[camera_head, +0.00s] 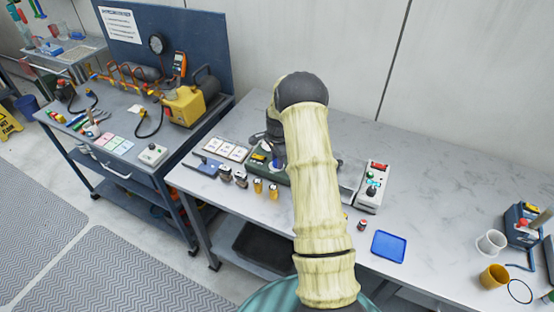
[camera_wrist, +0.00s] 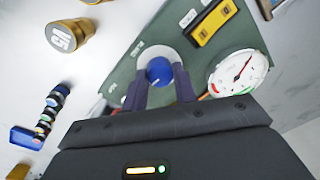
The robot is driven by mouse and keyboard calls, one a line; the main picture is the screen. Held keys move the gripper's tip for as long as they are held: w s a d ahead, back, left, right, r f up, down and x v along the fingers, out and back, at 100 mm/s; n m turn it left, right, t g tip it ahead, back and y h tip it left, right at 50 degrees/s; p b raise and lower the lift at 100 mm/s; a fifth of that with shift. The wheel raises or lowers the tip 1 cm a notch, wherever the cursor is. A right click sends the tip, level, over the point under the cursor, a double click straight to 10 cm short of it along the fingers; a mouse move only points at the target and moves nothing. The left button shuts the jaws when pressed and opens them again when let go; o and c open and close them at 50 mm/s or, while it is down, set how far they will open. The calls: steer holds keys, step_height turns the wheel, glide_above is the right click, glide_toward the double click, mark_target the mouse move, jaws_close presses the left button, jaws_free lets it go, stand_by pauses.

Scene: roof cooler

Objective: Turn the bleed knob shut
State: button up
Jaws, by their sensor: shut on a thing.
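In the wrist view, the blue bleed knob (camera_wrist: 159,71) sits in a pale round surround on a dark green panel (camera_wrist: 128,72). My gripper (camera_wrist: 161,84) is at the knob, with one dark finger on each side, shut on it. A short light mark shows on the knob's face. A round dial gauge (camera_wrist: 238,73) with a red needle is to the right of the knob. In the head view, the green panel (camera_head: 267,174) lies on the grey bench, and my arm hides the knob and most of my gripper.
A yellow level (camera_wrist: 213,22) lies on the panel above the gauge. Brass weights (camera_wrist: 68,35) stand left of the panel. In the head view, a control box (camera_head: 372,187) and blue tray (camera_head: 388,246) are right of my arm. The bench (camera_head: 440,190) has bare room further right.

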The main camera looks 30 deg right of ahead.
steer(key=shift+n, duration=0.4)
steer(key=n+b, duration=0.1)
steer(key=n, duration=0.2)
steer(key=shift+w, duration=0.1)
steer(key=n+b, duration=0.1)
steer(key=n, duration=0.8)
steer(key=shift+w+n, duration=0.1)
steer(key=shift+n, duration=0.2)
steer(key=n, duration=0.4)
steer(key=shift+n, duration=0.3)
steer(key=shift+r, duration=0.1)
steer(key=o, duration=1)
